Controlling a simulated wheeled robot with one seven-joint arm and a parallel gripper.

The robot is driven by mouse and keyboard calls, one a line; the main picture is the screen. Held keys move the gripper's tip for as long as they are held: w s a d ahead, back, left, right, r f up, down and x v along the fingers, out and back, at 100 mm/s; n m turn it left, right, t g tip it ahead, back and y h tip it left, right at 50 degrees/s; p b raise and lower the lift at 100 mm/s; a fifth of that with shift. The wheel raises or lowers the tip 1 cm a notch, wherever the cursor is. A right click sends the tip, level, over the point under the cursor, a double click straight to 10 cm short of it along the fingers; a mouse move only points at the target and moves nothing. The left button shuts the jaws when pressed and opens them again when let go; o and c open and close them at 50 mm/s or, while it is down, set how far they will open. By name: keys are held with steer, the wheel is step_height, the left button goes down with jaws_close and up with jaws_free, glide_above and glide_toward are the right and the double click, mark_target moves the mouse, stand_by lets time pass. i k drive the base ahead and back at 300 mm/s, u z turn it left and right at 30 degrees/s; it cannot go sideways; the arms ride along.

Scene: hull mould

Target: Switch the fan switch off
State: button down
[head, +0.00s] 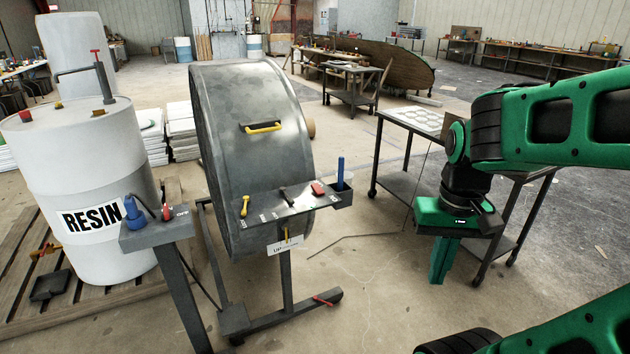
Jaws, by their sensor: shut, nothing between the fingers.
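A big grey drum-shaped fan (240,110) with a yellow handle stands left of centre on a metal frame. A small grey box on a post (172,232) stands at its left, with a blue connector (134,208) and a small red-tipped lever (167,211) beside a label that seems to read OFF. I cannot tell for sure that this lever is the fan switch, or its position. A grey shelf (275,208) on the fan's front holds yellow, black and red pieces. My gripper (438,282) is shut and empty, pointing down at the right, well apart from the box and fan.
A white RESIN drum (75,160) stands on a wooden pallet (105,300) at the left. A wheeled metal cart (400,185) is behind my gripper. A red-tipped foot of the fan frame (325,299) sticks out low. Bare floor lies between the fan and my arm.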

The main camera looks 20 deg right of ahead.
mark_target(316, 187)
steer(key=u, duration=0.05)
steer(key=i, duration=1)
steer(key=z, duration=0.1)
